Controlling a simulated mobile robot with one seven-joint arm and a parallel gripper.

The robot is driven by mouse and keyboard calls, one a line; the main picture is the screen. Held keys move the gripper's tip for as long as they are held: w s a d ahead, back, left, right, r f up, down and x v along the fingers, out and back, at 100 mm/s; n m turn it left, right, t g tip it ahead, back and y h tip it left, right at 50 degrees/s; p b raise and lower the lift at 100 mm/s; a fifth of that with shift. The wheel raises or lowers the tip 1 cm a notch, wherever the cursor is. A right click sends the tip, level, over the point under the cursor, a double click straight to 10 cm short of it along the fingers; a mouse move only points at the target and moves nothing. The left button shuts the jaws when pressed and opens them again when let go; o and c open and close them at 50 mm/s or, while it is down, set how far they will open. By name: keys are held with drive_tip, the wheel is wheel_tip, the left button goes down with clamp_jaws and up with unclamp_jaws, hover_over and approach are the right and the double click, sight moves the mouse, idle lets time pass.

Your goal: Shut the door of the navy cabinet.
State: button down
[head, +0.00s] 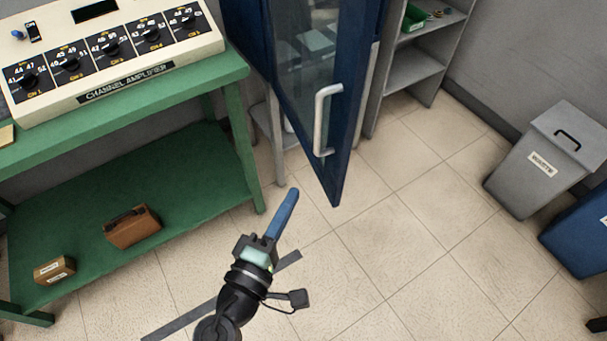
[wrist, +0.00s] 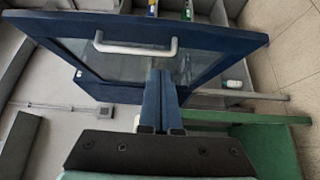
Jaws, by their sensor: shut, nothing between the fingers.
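The navy cabinet's door (head: 318,75) stands open in the head view, swung out toward me, with a glass pane in a navy frame and a pale bar handle (head: 321,120). In the wrist view the door (wrist: 210,38) spans the upper middle, its handle (wrist: 136,48) near the top. My gripper (head: 288,203) is below and left of the door's lower corner in the head view, its blue fingers together and empty. In the wrist view my fingers (wrist: 161,88) point toward the door's glass; I cannot tell whether they touch it.
A green bench (head: 190,88) with a channel amplifier (head: 105,80) stands left of the door. Grey shelves (head: 412,68) stand behind it to the right. A grey waste bin (head: 530,170) and a blue bin (head: 580,235) are at the far right. The tiled floor between is clear.

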drive_tip(key=p, duration=0.1)
approach(337, 144)
drive_tip(key=w, duration=0.1)
drive_tip(key=w+a, duration=0.1)
drive_tip(key=w, duration=0.2)
drive_tip(key=shift+a+r, duration=0.15)
drive_tip(key=shift+a, duration=0.15)
drive_tip(key=shift+w+d+p, duration=0.25)
drive_tip(key=shift+w+d, duration=0.1)
drive_tip(key=shift+d, duration=0.55)
drive_tip(key=shift+w+d+p, duration=0.2)
drive_tip(key=shift+w+d, duration=0.2)
drive_tip(key=shift+d, duration=0.45)
